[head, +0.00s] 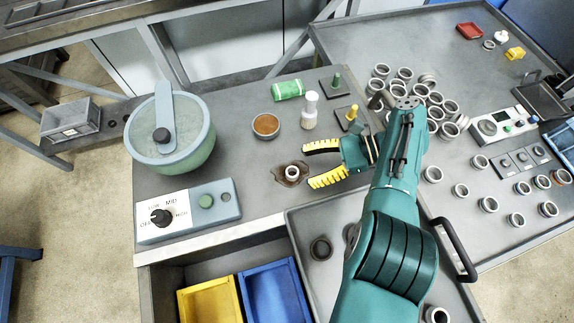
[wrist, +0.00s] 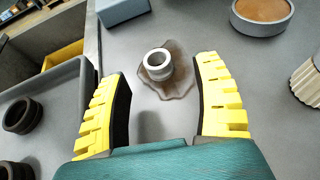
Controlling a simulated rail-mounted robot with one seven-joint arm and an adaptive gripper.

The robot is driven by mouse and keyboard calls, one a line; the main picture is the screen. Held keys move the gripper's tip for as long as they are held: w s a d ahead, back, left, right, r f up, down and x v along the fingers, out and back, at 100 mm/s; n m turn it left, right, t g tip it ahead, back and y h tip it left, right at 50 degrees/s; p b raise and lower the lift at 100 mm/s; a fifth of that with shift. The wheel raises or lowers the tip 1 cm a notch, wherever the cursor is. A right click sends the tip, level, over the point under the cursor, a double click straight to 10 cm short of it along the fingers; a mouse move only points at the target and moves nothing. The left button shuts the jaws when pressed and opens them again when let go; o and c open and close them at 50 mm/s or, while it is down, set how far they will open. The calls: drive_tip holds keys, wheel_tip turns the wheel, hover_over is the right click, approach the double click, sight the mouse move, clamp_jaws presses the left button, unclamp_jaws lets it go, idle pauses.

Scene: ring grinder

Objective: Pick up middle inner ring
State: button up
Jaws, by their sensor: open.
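A small light-grey ring (head: 292,173) lies on a brown, oily-looking stain on the grey bench. It also shows in the wrist view (wrist: 158,63), ahead of and between my finger tips. My gripper (head: 309,166) is open, with its two yellow-padded fingers apart and nothing between the pads. The ring lies just beyond the tips, apart from both fingers. Many more grey rings (head: 433,174) stand on the right-hand table. Dark rings (head: 320,248) sit in the grey tray. I cannot tell from the frames which ring is named the middle inner ring.
A brown-filled dish (head: 266,125), a white brush-like bottle (head: 310,110) and a green packet (head: 288,90) stand behind the ring. The grey tray's rim (wrist: 82,85) lies near one finger.

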sight(287, 174)
drive_tip(key=shift+s+a+p, duration=0.2)
drive_tip(key=shift+a+p, duration=0.15)
drive_tip(key=shift+p, duration=0.35)
drive_tip(key=shift+p+x, duration=0.75)
drive_tip(key=shift+x, duration=1.4)
drive_tip(key=shift+d+f, duration=0.1)
drive_tip(key=shift+f, duration=0.05)
clamp_jaws()
